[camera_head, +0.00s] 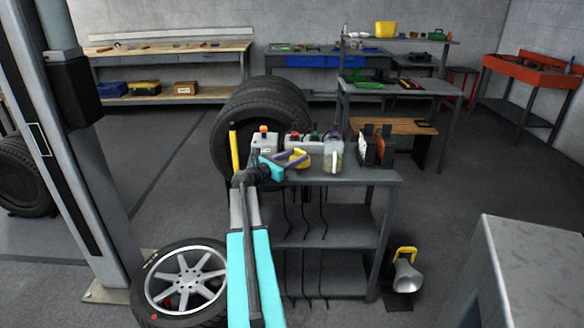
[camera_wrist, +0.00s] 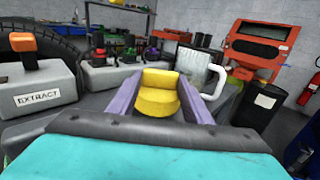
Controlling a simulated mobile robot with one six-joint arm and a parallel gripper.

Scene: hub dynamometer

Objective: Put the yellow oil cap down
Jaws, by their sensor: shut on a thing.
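The yellow oil cap (camera_wrist: 158,92) sits between the two purple fingers of my gripper (camera_wrist: 160,100) in the wrist view, and they are shut on it. In the head view the cap (camera_head: 302,159) and my gripper (camera_head: 297,160) are over the top of the dark grey shelf bench (camera_head: 370,176), towards its left half. I cannot tell whether the cap touches the bench top. Part of the cap is hidden by the fingers.
A grey container marked EXTRACT (camera_wrist: 42,92) with an orange knob stands close on the left. A clear jug with a white handle (camera_head: 334,153) stands close right, with black holders (camera_head: 376,148) beyond.

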